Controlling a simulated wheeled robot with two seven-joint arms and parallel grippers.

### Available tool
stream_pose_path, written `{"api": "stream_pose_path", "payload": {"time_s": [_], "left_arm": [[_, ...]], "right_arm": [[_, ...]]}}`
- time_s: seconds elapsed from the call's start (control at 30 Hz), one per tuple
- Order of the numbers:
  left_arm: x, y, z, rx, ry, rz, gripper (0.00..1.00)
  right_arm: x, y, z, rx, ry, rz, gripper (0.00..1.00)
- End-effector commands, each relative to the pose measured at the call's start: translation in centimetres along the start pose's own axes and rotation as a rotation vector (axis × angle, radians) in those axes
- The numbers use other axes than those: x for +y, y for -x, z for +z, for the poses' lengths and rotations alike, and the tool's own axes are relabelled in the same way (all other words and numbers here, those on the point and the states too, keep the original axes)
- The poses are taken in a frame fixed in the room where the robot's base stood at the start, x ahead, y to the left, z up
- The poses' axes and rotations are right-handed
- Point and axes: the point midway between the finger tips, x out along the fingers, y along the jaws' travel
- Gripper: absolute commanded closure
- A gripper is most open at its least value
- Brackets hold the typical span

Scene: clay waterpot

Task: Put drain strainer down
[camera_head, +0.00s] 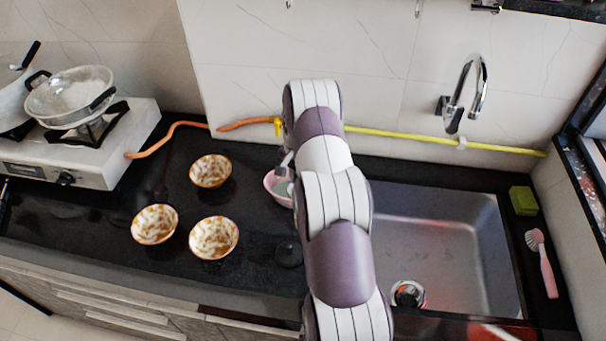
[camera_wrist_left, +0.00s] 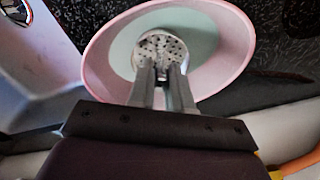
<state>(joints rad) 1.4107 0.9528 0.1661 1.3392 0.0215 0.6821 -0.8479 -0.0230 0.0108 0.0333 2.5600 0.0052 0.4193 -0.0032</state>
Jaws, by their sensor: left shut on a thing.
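The drain strainer (camera_wrist_left: 160,48) is a grey perforated disc, seen in the left wrist view over the pale green inside of a pink bowl (camera_wrist_left: 98,70). My left gripper (camera_wrist_left: 162,72) is shut on the strainer. I cannot tell whether the strainer touches the bowl. In the head view the pink bowl (camera_head: 272,194) sits on the dark counter, left of the sink, and my left arm covers part of it. My left gripper (camera_head: 288,163) is mostly hidden there, and the strainer cannot be made out. My right gripper is not in view.
Several patterned bowls stand left of the pink bowl, one nearest the wall (camera_head: 210,171). A dark round thing (camera_head: 289,253) lies on the counter. The sink (camera_head: 440,235) is right, with its drain (camera_head: 408,294) at the front. A gas stove (camera_head: 85,145) stands far left.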

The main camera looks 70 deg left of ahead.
Motion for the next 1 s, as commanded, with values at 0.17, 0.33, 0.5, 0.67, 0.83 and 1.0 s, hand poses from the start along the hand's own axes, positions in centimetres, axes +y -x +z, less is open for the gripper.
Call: {"api": "stream_pose_path", "payload": {"time_s": [0.17, 0.33, 0.5, 0.67, 0.83, 1.0], "left_arm": [[-0.1, 0.0, 0.0, 0.001, 0.000, -0.001, 1.00], [0.0, -0.5, 0.0, 0.001, 0.001, -0.001, 1.00], [0.0, -0.4, 0.0, 0.001, 0.001, -0.001, 0.56], [0.0, -0.4, 0.0, 0.001, 0.001, -0.001, 0.56], [-0.1, 0.5, -0.1, 0.003, 0.001, -0.003, 0.56], [-0.1, 4.6, -0.1, 0.005, 0.001, -0.005, 0.56]], "right_arm": [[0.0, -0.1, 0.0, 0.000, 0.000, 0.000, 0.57], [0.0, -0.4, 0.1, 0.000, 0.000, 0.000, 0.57], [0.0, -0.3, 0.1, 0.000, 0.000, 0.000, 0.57], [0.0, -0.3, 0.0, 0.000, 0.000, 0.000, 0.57], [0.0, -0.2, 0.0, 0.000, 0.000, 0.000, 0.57], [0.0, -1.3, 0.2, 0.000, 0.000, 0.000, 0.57]]}}
